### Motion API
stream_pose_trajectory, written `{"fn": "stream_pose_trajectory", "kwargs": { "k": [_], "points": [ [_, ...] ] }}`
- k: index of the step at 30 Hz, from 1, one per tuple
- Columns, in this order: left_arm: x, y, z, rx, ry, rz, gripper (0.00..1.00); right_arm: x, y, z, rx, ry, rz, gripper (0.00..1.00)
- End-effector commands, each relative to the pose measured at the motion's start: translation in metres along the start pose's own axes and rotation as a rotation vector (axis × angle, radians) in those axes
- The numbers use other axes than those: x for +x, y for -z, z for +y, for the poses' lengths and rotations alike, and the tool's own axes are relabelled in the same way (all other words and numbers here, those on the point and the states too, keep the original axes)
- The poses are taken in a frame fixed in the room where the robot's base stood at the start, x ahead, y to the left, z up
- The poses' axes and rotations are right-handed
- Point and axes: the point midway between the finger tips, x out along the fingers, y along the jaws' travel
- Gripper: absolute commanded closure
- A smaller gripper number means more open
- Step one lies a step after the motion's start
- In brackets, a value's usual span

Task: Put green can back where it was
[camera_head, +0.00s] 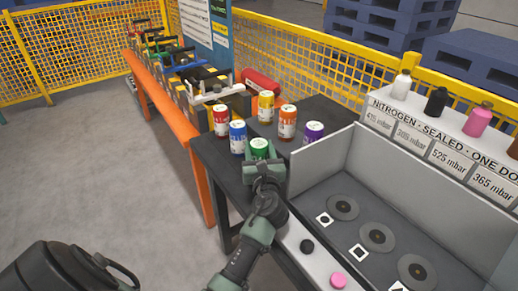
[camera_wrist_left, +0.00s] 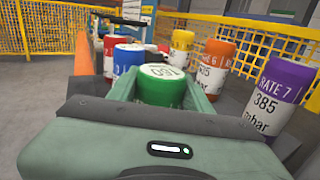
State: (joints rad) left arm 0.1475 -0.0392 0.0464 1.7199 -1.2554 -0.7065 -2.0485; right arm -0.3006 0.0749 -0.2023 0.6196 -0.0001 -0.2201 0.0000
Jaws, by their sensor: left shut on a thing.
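The green can (camera_head: 259,148) stands at the near edge of the dark table top, its white-marked lid showing. My left gripper (camera_head: 264,170) is shut on it. In the left wrist view the green can (camera_wrist_left: 163,86) sits between the two green fingers (camera_wrist_left: 166,92). Its lower part is hidden by the gripper, so I cannot tell if it touches the table. The blue can (camera_head: 238,137) is close to its left and the purple can (camera_head: 313,132) is to its right. My right gripper is not in view.
Red (camera_head: 221,120), yellow (camera_head: 266,106) and orange (camera_head: 287,122) cans stand behind on the dark table (camera_head: 208,150). A grey-walled tray (camera_head: 322,158) with round plates is at right. An orange bench (camera_head: 176,118) runs at left. Open floor lies further left.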

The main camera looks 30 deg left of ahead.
Motion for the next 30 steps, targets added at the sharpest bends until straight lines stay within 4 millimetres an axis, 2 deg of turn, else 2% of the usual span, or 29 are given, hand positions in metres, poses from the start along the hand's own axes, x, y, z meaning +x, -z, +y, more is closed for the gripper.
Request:
{"fn": "stream_pose_trajectory", "kwargs": {
  "k": [3,4,6,17,19,23,30],
  "points": [
    [0.0,0.002,0.0,0.0,0.0,-0.002,1.0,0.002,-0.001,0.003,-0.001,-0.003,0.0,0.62],
    [0.0,0.003,0.0,0.0,0.0,0.0,0.48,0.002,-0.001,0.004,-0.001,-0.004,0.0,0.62],
    [0.0,0.003,0.0,-0.001,0.0,0.0,0.29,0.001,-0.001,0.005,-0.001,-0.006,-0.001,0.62],
    [0.0,-0.001,0.0,-0.001,0.0,-0.001,0.29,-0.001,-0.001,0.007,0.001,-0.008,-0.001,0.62],
    [-0.005,0.0,0.0,0.0,0.001,0.001,0.29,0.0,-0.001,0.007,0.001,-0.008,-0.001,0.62],
    [-0.026,0.001,0.0,-0.001,0.001,0.002,0.29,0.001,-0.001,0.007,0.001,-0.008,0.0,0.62],
    [-0.079,0.002,0.0,-0.001,0.001,0.003,0.29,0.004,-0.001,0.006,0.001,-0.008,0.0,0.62]
  ]
}}
